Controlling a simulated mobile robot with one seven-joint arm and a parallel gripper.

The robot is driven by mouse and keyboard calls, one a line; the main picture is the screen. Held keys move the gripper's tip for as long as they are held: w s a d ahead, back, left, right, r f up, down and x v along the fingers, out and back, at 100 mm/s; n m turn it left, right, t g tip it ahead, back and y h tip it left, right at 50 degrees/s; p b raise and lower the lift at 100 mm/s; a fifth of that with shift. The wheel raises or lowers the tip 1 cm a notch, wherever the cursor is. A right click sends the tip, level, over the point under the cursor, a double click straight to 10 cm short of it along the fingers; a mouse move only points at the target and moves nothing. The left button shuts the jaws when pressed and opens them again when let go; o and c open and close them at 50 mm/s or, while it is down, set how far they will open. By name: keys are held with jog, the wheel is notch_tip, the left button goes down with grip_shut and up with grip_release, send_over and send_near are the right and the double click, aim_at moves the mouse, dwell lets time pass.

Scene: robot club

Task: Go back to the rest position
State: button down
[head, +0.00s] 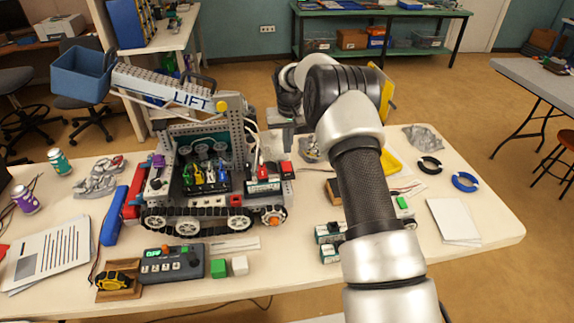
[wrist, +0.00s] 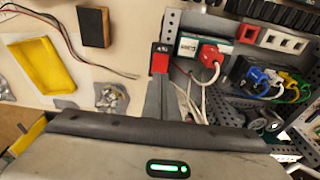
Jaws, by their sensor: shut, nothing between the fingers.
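My gripper (head: 274,117) hangs at the end of my raised arm, just right of the tracked robot model (head: 215,212) and above the table (head: 490,225). In the wrist view its fingers (wrist: 162,84) are together with nothing between them. Their tips appear close to a red block (wrist: 160,58) on the model's side; I cannot tell if they touch. My arm covers part of the table's middle right in the head view.
The model carries a grey LIFT beam (head: 165,86) with a blue bin (head: 82,75). A control box (head: 172,264) sits in front. Black (head: 430,165) and blue rings (head: 465,182) and white paper (head: 453,222) lie right. A yellow tray (wrist: 40,62) shows in the wrist view.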

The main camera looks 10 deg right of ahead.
jog(key=s+r+t, duration=0.1)
jog(key=s+r, duration=0.9)
jog(key=r, duration=0.3)
jog(key=s+r+t, duration=0.1)
jog(key=s+r, duration=0.8)
jog(key=r, duration=0.4)
jog(key=s+t, duration=0.1)
jog(key=s, duration=2.4)
jog(key=shift+s+f+t, duration=0.25)
jog(key=shift+s+t, duration=0.15)
jog(key=shift+a, duration=0.1)
